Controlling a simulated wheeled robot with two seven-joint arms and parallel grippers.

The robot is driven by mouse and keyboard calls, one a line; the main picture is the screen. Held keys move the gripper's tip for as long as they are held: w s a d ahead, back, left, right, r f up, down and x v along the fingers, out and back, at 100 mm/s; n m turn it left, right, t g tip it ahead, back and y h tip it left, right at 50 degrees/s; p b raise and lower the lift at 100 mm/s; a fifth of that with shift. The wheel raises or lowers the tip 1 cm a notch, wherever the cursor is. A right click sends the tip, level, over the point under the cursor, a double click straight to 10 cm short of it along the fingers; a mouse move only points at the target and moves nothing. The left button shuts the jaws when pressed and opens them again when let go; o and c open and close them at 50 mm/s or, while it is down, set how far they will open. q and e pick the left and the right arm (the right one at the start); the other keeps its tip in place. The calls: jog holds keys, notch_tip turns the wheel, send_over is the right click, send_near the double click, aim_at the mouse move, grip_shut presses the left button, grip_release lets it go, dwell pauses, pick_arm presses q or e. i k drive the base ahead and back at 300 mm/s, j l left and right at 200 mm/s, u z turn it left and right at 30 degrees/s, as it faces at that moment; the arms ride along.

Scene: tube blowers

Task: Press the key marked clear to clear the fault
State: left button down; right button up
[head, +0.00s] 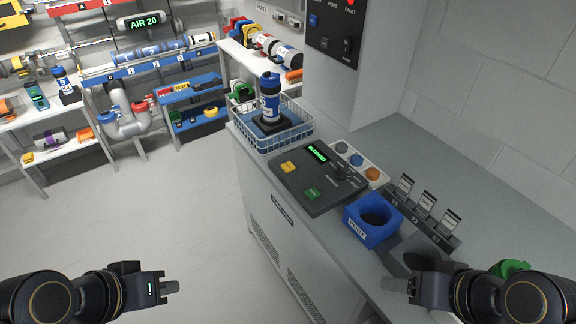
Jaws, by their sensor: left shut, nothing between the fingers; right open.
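A dark control panel (300,191) lies on the grey cabinet top. Its small display (318,153) shows green text that looks like "BLOCKED". A yellow key (289,168) and a green key (313,193) sit on the panel, with a dark knob (340,172) to their right. The lettering on the keys is too small to read, so I cannot tell which is marked clear. My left gripper (171,287) is shut and empty, low over the floor at left. My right gripper (389,284) is open, low at right near the cabinet's front. Neither gripper touches the panel.
A wire basket (303,139) holding a blue-and-white bottle (270,98) stands behind the panel. A blue "PORT" block (373,234) and a labelled card rack (449,240) stand to its right. A wall panel (333,42) shows a red FAULT label. Floor at left is clear.

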aim_at(288, 167)
jog(key=i+j, duration=0.8)
jog(key=j, duration=0.2)
jog(key=z, duration=1.75)
